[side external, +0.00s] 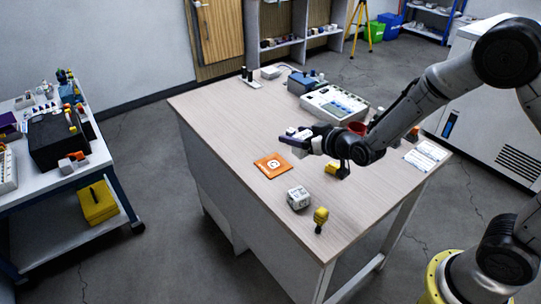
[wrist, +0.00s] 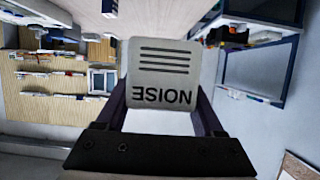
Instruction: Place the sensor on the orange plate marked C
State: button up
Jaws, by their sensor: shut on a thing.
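My gripper (side external: 297,141) is shut on a white sensor (wrist: 162,75) with several dark lines and the word NOISE, upside down in the wrist view. The purple fingers grip it from both sides. In the side view the gripper reaches leftward, roughly level, and holds the sensor above the table. The orange plate (side external: 265,172) lies flat on the table, with a white mark that looks like C. It appears just below and left of the gripper in the side view, and it is bare. It is not seen in the wrist view.
A grey-white box (side external: 299,198) and a yellow-topped item (side external: 320,219) stand near the table's front edge. A yellow block (side external: 333,168) is below my arm. A white device (side external: 334,104) and a blue case (side external: 302,83) stand at the back. The table's left part is clear.

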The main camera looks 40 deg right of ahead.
jog(key=w+f, duration=0.2)
jog(key=w, duration=0.1)
jog(key=w+f, duration=0.3)
jog(key=w, duration=0.1)
jog(key=w+f, duration=0.3)
jog(key=w, duration=0.1)
jog(key=shift+w+a+f, duration=0.1)
jog(key=shift+a+f, duration=0.05)
jog(key=shift+a, duration=0.15)
jog(key=shift+w+f, duration=0.1)
jog(key=shift+f, duration=0.05)
jog(key=shift+w+f, duration=0.2)
jog(key=shift+f, duration=1.5)
jog(key=shift+f, duration=0.15)
jog(key=o, duration=1.4)
